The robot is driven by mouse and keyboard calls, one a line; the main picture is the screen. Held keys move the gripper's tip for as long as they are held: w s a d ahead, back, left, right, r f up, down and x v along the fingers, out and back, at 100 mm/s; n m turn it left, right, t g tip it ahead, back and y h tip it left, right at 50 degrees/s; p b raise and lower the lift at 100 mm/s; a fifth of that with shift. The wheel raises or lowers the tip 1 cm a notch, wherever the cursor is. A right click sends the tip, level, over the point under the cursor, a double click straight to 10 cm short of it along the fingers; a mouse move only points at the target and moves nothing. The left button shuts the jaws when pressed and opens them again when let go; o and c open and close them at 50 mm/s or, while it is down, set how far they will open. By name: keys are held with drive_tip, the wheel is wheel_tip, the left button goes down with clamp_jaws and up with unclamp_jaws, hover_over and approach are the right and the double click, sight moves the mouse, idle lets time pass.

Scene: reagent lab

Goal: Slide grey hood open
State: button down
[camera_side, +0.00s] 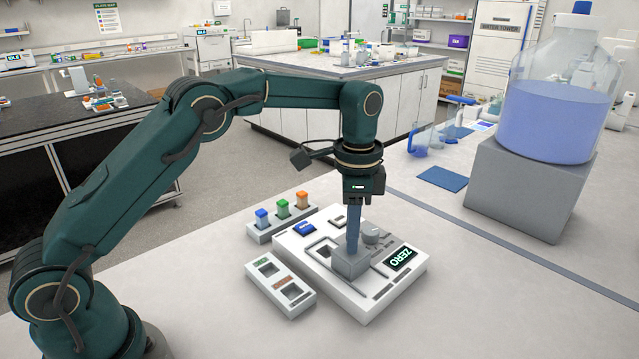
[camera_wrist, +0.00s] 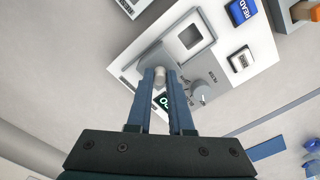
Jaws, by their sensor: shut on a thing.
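The grey hood (camera_side: 350,265) is a small block on top of a white instrument (camera_side: 362,300). My gripper (camera_side: 353,247) points straight down at the hood, its blue fingers at the hood's top. In the wrist view, my gripper (camera_wrist: 160,76) is shut on a pale round knob (camera_wrist: 158,80) on the hood (camera_wrist: 142,72). The fingers hide part of the hood. A square well (camera_side: 324,251) shows uncovered to the left of the hood, and it also shows in the wrist view (camera_wrist: 190,38).
A large bottle (camera_side: 558,110) sits on a grey block.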

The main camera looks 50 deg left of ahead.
drive_tip(key=shift+d, duration=1.65)
drive_tip(key=c, duration=0.8)
unclamp_jaws()
drive_tip(key=shift+a, duration=0.1)
drive_tip(key=shift+r, duration=2.6)
